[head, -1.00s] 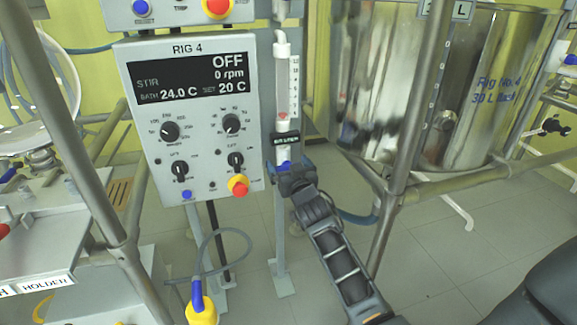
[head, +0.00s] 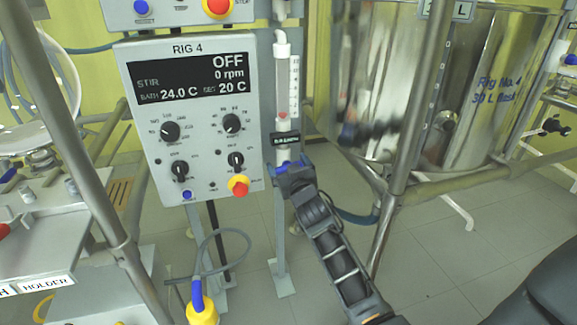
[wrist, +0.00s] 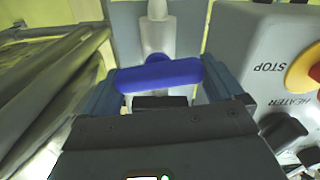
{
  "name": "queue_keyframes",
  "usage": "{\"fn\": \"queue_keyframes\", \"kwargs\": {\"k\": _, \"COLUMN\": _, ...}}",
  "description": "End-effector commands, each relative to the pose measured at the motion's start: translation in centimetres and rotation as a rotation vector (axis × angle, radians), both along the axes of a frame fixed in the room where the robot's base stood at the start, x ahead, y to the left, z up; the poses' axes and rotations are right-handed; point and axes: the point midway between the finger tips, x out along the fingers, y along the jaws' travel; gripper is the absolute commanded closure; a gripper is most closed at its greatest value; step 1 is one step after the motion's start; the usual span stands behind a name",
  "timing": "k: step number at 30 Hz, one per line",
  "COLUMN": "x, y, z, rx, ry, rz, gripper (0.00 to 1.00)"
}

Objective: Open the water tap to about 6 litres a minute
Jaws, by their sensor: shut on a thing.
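The water tap has a blue bar handle (wrist: 160,75), lying nearly level across the wrist view. A little of the handle (head: 284,166) shows in the head view. My gripper (head: 288,170) is shut on it, one finger at each end in the wrist view. Above the tap stands a clear flow tube with a white scale (head: 294,88). A red float (head: 283,115) sits low in the tube. A small black flow display (head: 286,139) is below the tube; its text is too blurred to read.
The RIG 4 control panel (head: 190,110) is close to the left, with an OFF screen, knobs and a red stop button (head: 240,189). A steel frame post (head: 408,130) and a large steel vessel (head: 490,80) are to the right.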

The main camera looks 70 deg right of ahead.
Motion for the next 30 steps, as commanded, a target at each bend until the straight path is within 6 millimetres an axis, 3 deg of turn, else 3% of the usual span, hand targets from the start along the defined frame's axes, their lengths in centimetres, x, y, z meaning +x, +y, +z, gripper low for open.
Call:
{"fn": "queue_keyframes", "kwargs": {"k": 18, "x": 0.42, "y": 0.43, "z": -0.30, "rx": -0.366, "ry": 0.431, "rz": 0.003, "gripper": 0.36}}
{"fn": "queue_keyframes", "kwargs": {"k": 30, "x": 0.47, "y": 0.48, "z": -0.52, "rx": -0.534, "ry": 0.629, "rz": 0.001, "gripper": 0.36}}
